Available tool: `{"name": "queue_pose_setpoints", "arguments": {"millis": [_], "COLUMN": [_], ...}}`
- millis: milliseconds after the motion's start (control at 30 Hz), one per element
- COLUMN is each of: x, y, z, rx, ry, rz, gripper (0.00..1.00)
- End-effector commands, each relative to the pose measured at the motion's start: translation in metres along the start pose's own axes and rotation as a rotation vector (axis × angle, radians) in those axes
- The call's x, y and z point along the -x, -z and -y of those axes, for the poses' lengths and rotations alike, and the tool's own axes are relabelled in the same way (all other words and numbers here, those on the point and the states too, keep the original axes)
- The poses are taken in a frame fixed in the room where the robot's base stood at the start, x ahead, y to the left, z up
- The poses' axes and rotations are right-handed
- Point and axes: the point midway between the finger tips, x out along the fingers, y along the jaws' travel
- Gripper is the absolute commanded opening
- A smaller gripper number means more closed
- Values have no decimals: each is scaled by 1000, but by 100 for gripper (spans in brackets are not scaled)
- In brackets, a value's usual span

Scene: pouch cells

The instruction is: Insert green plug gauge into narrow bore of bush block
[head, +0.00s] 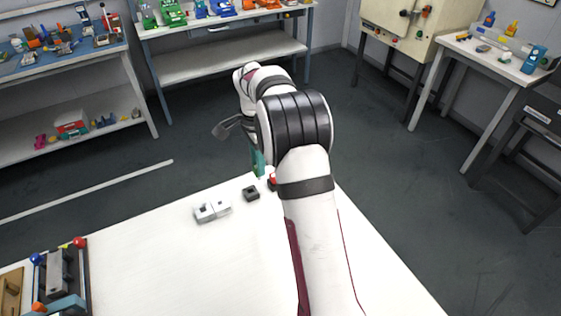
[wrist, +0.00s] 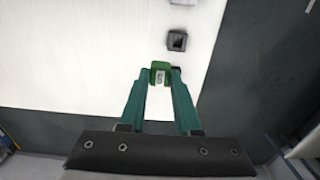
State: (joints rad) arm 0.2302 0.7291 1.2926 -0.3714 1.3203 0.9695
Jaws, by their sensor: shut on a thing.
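My gripper (wrist: 159,79), with teal fingers, is shut on the green plug gauge (wrist: 161,68) in the wrist view. The gauge shows a pale marked face between the fingertips. In the head view my gripper (head: 258,163) is partly hidden by my arm, near the table's far corner, and the gauge cannot be made out there. A light grey block in two parts (head: 212,210) lies to the left, with a dark opening in its top. A small dark block with an opening (head: 251,194) lies nearer the gripper; it also shows in the wrist view (wrist: 177,41). I cannot tell which is the bush block.
A small red and dark thing (head: 272,182) lies beside my arm, partly hidden. A rack with coloured knobs (head: 68,275) stands at the table's front left. The white table (head: 150,245) is bare between it and the blocks. The table's far edges are close to the gripper.

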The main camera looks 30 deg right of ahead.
Motion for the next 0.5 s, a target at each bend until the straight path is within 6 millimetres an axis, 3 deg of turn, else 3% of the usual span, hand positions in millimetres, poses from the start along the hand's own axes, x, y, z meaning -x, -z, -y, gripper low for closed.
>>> {"name": "queue_pose_setpoints", "arguments": {"millis": [100, 233, 333, 500], "x": [-5, -8, -10, -10], "y": [-52, -94, -109, -112], "z": [20, 32, 35, 36], "rx": [8, 2, -1, -2], "ry": [1, 0, 1, 1], "rz": [-1, 0, 0, 0], "gripper": [0, 0, 0, 0]}}
